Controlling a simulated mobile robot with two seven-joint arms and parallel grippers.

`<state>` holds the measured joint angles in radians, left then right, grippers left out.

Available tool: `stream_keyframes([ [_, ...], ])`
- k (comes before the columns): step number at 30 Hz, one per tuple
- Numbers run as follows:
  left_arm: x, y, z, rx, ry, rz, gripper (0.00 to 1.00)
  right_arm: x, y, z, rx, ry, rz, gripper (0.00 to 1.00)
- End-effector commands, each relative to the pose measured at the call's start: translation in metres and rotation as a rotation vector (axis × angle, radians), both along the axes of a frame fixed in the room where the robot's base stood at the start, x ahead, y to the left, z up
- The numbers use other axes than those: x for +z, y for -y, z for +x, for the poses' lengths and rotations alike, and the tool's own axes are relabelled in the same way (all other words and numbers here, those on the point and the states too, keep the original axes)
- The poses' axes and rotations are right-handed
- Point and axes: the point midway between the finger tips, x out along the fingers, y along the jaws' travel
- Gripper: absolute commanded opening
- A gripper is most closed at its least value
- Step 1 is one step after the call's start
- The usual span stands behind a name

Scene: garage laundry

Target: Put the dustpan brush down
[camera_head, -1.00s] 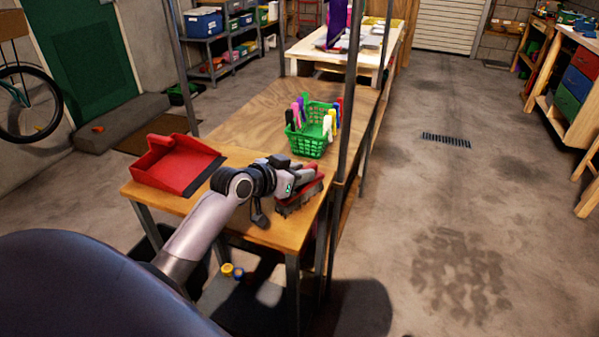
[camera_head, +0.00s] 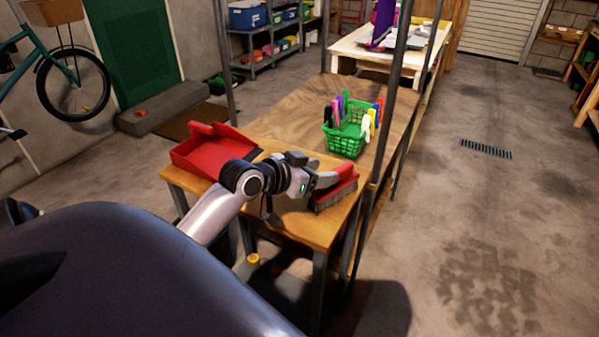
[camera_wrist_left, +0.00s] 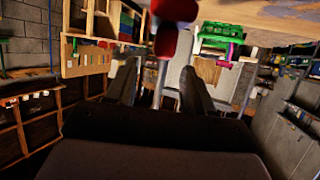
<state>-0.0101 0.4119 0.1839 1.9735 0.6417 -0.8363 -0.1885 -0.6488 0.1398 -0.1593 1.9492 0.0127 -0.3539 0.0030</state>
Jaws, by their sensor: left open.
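The dustpan brush (camera_head: 336,192) has a red back and handle and dark bristles. It rests bristles down on the wooden table, at its near right corner. My left gripper (camera_head: 312,181) is just left of the brush, by the end of its handle. In the left wrist view the two dark fingers (camera_wrist_left: 160,85) stand apart with nothing clamped between them. The red handle (camera_wrist_left: 166,43) shows beyond and above them. Whether a finger still touches the handle cannot be told. The red dustpan (camera_head: 208,152) lies on the table left of my gripper. My right gripper is not in view.
A green basket (camera_head: 345,141) with several colourful items stands farther back on the wooden table (camera_head: 290,126). Dark upright posts (camera_head: 388,105) rise along the table's right side. Open concrete floor lies to the right.

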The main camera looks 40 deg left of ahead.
Motion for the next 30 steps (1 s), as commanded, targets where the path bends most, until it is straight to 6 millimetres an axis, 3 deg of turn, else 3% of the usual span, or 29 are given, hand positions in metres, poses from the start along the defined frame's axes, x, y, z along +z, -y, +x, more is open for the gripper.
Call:
stream_keyframes([
  [6, 0.014, -0.005, -0.035, 0.0, -0.001, 0.001, 0.53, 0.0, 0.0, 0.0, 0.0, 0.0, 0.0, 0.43],
  [12, 0.022, -0.008, -0.052, 0.0, -0.001, 0.001, 0.53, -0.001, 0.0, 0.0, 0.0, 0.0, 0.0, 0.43],
  [30, 0.024, -0.009, -0.057, 0.0, 0.0, -0.001, 0.53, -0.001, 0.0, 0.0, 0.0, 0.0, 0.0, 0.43],
])
